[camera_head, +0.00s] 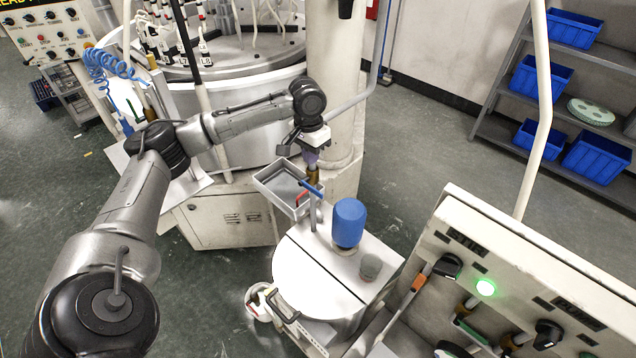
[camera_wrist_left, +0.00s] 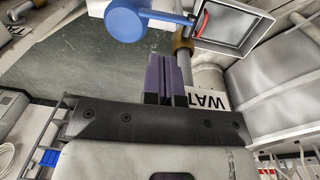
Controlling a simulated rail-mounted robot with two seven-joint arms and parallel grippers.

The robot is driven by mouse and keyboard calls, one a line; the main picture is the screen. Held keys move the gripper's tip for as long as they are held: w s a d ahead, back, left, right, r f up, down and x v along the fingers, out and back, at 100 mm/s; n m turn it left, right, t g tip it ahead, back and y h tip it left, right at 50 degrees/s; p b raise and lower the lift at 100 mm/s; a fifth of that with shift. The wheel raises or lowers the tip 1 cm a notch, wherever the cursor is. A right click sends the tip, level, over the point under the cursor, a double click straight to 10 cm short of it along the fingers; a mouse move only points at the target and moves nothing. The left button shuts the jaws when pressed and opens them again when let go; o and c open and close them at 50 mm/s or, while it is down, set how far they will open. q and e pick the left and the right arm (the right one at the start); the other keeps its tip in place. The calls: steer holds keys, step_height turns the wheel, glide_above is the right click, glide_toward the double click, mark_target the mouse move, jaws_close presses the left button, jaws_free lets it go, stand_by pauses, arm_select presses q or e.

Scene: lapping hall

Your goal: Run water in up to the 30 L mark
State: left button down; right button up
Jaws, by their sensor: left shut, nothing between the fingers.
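My left gripper (camera_head: 311,157) hangs over the brass water fitting (camera_head: 313,175) beside the tank. Its purple fingers (camera_wrist_left: 168,62) are shut together with nothing between them. A blue lever (camera_head: 311,188) sits at the fitting, just below the fingertips; in the wrist view the blue lever (camera_wrist_left: 130,18) lies beyond the fingertips, apart from them. A label reading "WAT" (camera_wrist_left: 209,100) is partly hidden by the gripper. The round tank (camera_head: 310,285) has a pale lid with a blue cylinder (camera_head: 348,222) on it. No level mark or water can be made out. My right gripper is out of view.
A grey tray (camera_head: 268,189) with a red part by its edge stands close by the fitting. A control panel (camera_head: 520,265) with a green lamp (camera_head: 485,287) is at right. The lapping machine (camera_head: 240,115) stands behind. Shelves with blue bins (camera_head: 541,78) are at the far right.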

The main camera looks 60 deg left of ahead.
mark_target(314, 189)
arm_select(q)
steer(key=f, duration=0.3)
steer(key=f+p, duration=0.1)
steer(key=f, duration=0.6)
steer(key=shift+d+f+p, duration=0.15)
steer(key=shift+d+p, duration=0.15)
steer(key=shift+p, duration=0.05)
steer(key=shift+w, duration=0.1)
